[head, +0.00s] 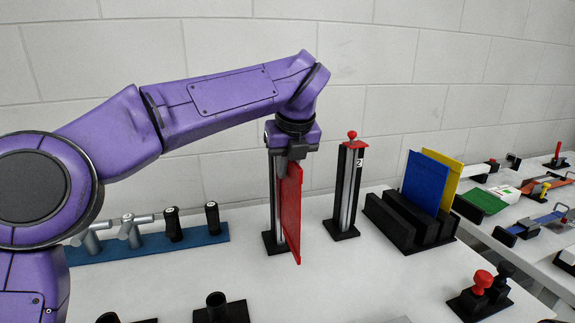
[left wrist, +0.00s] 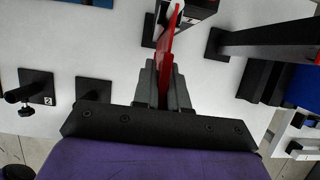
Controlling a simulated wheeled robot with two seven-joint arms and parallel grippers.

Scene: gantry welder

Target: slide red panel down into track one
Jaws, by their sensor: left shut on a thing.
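My left gripper (head: 297,152) is shut on the top of the red panel (head: 291,215), which hangs upright from it. In the left wrist view the red panel (left wrist: 167,58) stands between the fingers (left wrist: 163,88). A grey and black track post (head: 275,200) stands at the panel's left, partly hidden by the panel and gripper. I cannot tell whether the panel's edge is in its slot. A second track post (head: 347,190), marked 2 and capped red, stands to the right, apart from the panel. My right gripper is not in view.
A black rack (head: 392,222) holds a blue panel (head: 425,182) and a yellow panel (head: 450,172) at the right. A blue strip (head: 205,238) with handles lies at the left. Black stands (head: 222,311) and red and black knobs (head: 482,285) stand in front. The white table before the posts is clear.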

